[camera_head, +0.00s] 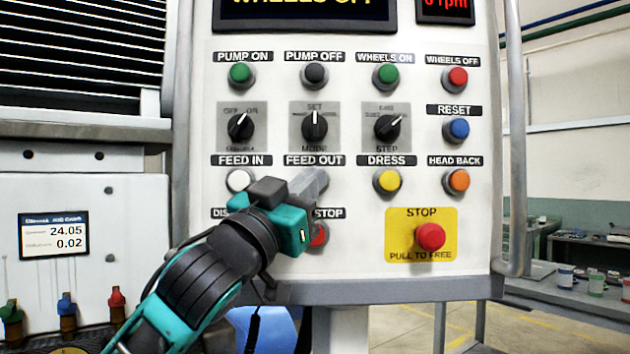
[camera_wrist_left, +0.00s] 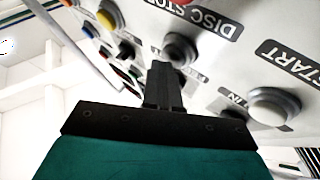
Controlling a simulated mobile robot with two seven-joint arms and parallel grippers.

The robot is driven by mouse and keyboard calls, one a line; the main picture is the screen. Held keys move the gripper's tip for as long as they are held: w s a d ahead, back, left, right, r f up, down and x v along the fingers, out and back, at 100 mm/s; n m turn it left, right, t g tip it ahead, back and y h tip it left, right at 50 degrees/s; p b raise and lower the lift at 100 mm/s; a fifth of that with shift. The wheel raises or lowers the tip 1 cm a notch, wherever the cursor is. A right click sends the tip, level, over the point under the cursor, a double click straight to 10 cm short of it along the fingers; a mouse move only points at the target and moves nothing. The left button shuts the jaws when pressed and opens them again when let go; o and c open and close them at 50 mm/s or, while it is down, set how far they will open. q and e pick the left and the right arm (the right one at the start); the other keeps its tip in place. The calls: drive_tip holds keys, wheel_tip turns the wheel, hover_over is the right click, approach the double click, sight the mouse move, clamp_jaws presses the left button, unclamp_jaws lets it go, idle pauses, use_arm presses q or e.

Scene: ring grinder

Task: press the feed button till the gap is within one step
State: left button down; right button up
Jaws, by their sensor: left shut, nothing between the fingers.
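My left gripper (camera_head: 312,182) is shut and empty, its fingertips in front of the spot under the FEED OUT label. It hides the FEED OUT button in the head view. In the left wrist view the shut fingers (camera_wrist_left: 163,66) end by a dark round button (camera_wrist_left: 182,48), apparently FEED OUT; I cannot tell whether they touch it. The white FEED IN button (camera_head: 239,180) is uncovered, left of the gripper; it also shows in the wrist view (camera_wrist_left: 275,106). A small gauge display (camera_head: 54,236) reads 24.05 and 0.02, its row labels too blurred to read. My right gripper is not in view.
The red disc stop button (camera_head: 319,236) is partly hidden just below my gripper. The yellow DRESS button (camera_head: 387,180) and the red STOP mushroom (camera_head: 430,236) are to the right. Rotary knobs (camera_head: 314,126) sit above. The top screen (camera_head: 305,10) reads WHEELS OFF, cut off.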

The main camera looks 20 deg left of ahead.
use_arm(q)
drive_tip(key=shift+s+d+f, duration=0.1)
drive_tip(key=shift+s+d, duration=0.1)
drive_tip(key=shift+s, duration=0.45)
drive_tip(key=s, duration=0.1)
drive_tip(key=s+d, duration=0.1)
drive_tip(key=s, duration=0.2)
drive_tip(key=shift+s+d+p, duration=0.35)
drive_tip(key=shift+p, duration=0.05)
drive_tip(key=shift+a+y, duration=0.1)
drive_tip(key=shift+y, duration=0.2)
idle(2.0)
